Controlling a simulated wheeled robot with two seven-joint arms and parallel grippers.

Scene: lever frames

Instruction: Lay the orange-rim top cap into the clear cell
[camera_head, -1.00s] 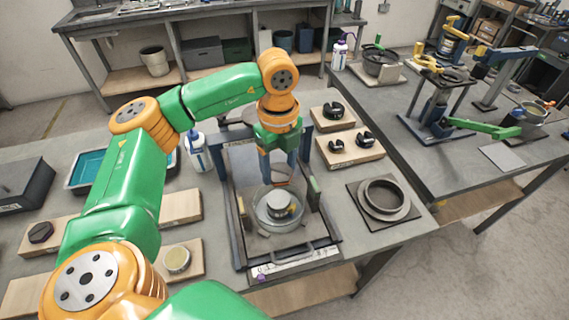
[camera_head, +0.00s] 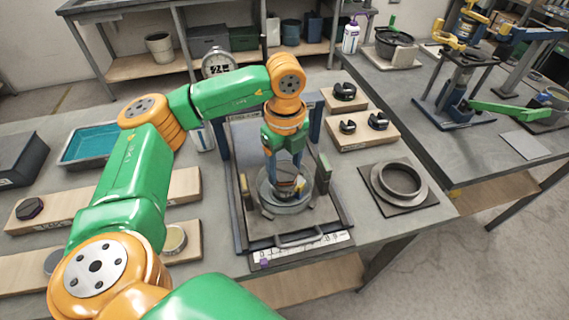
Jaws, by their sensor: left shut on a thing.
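The clear cell (camera_head: 266,200) is a transparent round vessel on the plate of a dark press-like frame in the middle of the table. My left gripper (camera_head: 284,181) points straight down at the cell, its fingertips at or just inside the cell's mouth. It is shut on a small disc, with a bit of orange showing at the fingers. This looks like the orange-rim top cap (camera_head: 286,185), mostly hidden by the fingers. I cannot tell whether the cap touches what is below it. My right gripper is not in view.
The frame's uprights (camera_head: 329,178) stand close on either side of the cell. A ring on a dark plate (camera_head: 415,202) lies to the right, and wooden blocks with black parts (camera_head: 366,142) lie behind it. A teal tray (camera_head: 91,146) and wooden boards lie left.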

